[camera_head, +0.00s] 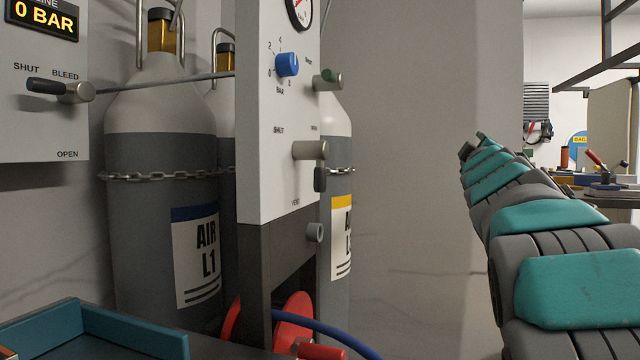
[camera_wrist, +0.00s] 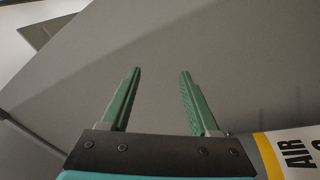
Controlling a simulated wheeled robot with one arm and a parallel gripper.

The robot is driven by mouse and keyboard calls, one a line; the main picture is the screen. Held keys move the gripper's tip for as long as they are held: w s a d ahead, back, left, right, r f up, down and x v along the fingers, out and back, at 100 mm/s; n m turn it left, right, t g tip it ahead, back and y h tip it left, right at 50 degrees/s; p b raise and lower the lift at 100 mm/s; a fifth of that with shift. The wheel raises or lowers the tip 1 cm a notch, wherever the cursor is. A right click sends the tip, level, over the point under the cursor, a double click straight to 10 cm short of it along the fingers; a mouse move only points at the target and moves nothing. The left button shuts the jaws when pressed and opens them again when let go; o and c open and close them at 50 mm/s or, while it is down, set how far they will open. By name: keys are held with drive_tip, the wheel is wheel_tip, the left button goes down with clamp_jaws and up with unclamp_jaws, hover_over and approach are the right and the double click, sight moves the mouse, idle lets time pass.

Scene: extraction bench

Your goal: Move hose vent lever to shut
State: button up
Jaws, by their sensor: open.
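A lever (camera_head: 310,150) with a grey hub sits low on the white front panel. Its black handle hangs straight down. "SHUT" is printed to the left of the hub; the labels to its right and below are too small to read surely. No name tag for a hose vent is legible. My gripper (camera_head: 474,146) is at the end of my raised arm, right of the panel and apart from it. In the wrist view my gripper (camera_wrist: 160,75) shows two green fingers spread apart with nothing between them. The lever is not in the wrist view.
Above the lever are a blue knob (camera_head: 287,64), a green-marked valve (camera_head: 327,79) and a gauge (camera_head: 299,10). The left panel's lever (camera_head: 60,88) points left towards "SHUT". Chained cylinders (camera_head: 160,150) stand behind. A blue hose (camera_head: 330,332) runs below. Bare wall fills the gap before my arm.

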sight(321, 176)
drive_tip(key=w+a+r+n+t+y+b, duration=0.1)
drive_tip(key=a+r+n+t+y, duration=0.6)
drive_tip(key=r+n+y, duration=0.5)
drive_tip(key=s+a+n+g+y+b, duration=0.1)
drive_tip(key=s+a+n+g+y, duration=0.3)
drive_tip(key=a+n+g+y, duration=0.95)
drive_tip(key=s+a+f+n+g+b, duration=0.1)
drive_tip(key=s+a+f+n+g, duration=0.1)
drive_tip(key=s+f+n+g, duration=0.5)
drive_tip(key=s+a+f+n+g, duration=0.2)
drive_tip(key=f+n+g, duration=0.1)
drive_tip(key=f+n, duration=0.8)
drive_tip(key=shift+n+h, duration=0.35)
drive_tip(key=shift+h, duration=0.1)
drive_tip(key=shift+w+a+r, duration=0.2)
drive_tip(key=shift+a, duration=1.15)
drive_tip(key=shift+w+a+r, duration=0.15)
drive_tip(key=shift+w+a, duration=0.05)
drive_tip(key=shift+a, duration=1.15)
drive_tip(key=shift+w+a+r, duration=0.2)
drive_tip(key=shift+a, duration=1.15)
clamp_jaws()
